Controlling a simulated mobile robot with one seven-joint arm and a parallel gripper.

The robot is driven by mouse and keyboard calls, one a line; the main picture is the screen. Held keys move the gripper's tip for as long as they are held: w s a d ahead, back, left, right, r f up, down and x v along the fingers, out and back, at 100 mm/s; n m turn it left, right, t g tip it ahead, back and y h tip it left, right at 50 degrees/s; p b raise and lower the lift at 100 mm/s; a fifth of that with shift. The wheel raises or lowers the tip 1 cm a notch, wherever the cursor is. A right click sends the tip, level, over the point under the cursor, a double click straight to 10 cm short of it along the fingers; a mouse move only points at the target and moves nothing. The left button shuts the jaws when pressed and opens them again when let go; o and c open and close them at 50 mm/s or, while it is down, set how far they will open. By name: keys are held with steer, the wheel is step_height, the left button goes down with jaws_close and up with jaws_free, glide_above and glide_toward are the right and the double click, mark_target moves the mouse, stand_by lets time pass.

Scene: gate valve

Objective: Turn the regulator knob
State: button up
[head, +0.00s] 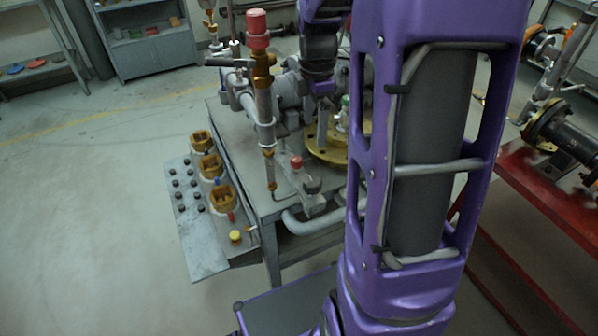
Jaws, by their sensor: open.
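The gate valve rig stands on a grey metal table (232,130). A vertical brass and grey pipe assembly has a red knob (258,30) on top. Lower on the table, a small grey block carries a small red knob (296,161) and a dark knob (312,186). I cannot tell for certain which of these is the regulator knob. My gripper (322,88), dark and partly hidden by my purple arm, hangs over the back of the rig, right of the tall red knob and apart from it. Its fingers are hard to make out.
A sloped grey panel (190,235) with brass rings and dark buttons is fixed to the table's left side. A brass flange (322,150) and grey pipes crowd the table. A red bench (540,185) with pipework stands right. The floor at left is clear.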

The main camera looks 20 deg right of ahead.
mark_target(312, 181)
step_height(312, 181, down, 17)
steer(key=shift+f+b, duration=0.2)
steer(key=shift+b, duration=0.45)
steer(key=c, duration=1.4)
steer(key=shift+o, duration=0.2)
